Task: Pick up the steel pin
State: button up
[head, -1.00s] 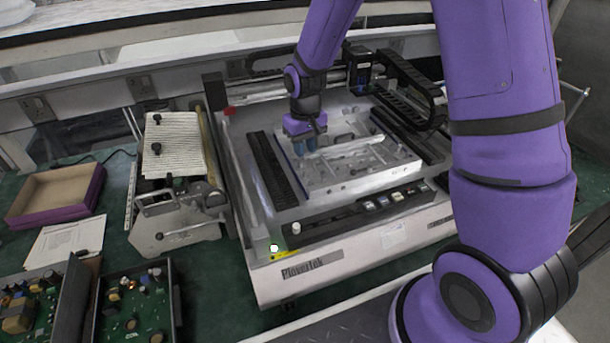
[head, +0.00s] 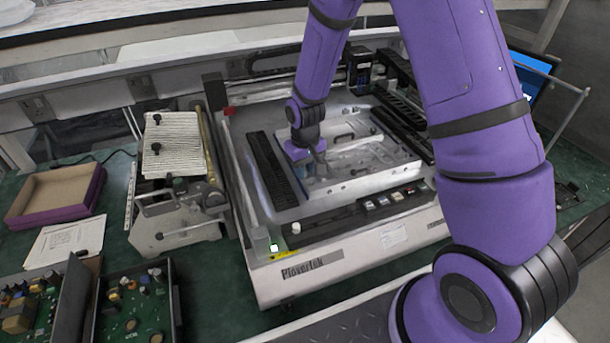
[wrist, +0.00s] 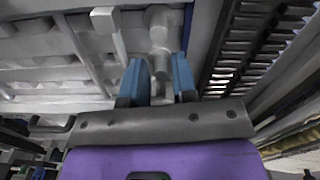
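A grey stepped metal piece, which looks like the steel pin (wrist: 160,48), shows in the wrist view at top centre, its narrow end reaching between my fingers. My gripper (wrist: 158,70) has two blue fingers, one on each side of the pin, with a gap visible beside it. In the head view my gripper (head: 315,158) points down over the pale fixture plate (head: 385,158) on the machine bed, near the plate's left part. The pin cannot be made out clearly there. Whether its base touches the plate is hidden.
A black slotted rail (head: 272,168) runs left of the plate; it also shows at right in the wrist view (wrist: 240,45). A black gantry arm stands behind. A clamp device with a ribbed pad (head: 172,145), a purple tray (head: 58,195) and circuit boards (head: 130,305) lie left.

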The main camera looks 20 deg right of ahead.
grip_shut()
jog(key=shift+r, duration=0.1)
jog(key=shift+r, duration=0.5)
notch_tip(320, 180, up, 2)
jog(key=shift+r, duration=0.15)
jog(key=s+d, duration=0.3)
jog(key=s+d+r, duration=0.1)
jog(key=s+d, duration=0.6)
jog(key=d, duration=0.1)
jog(key=shift+s+d+r, duration=0.15)
jog(key=shift+s+r, duration=0.1)
jog(key=shift+s, duration=0.05)
jog(key=shift+w+d+r, duration=0.15)
jog(key=shift+w, duration=0.1)
jog(key=w+d+r, duration=0.2)
jog(key=w+r, duration=0.1)
jog(key=w, duration=0.7)
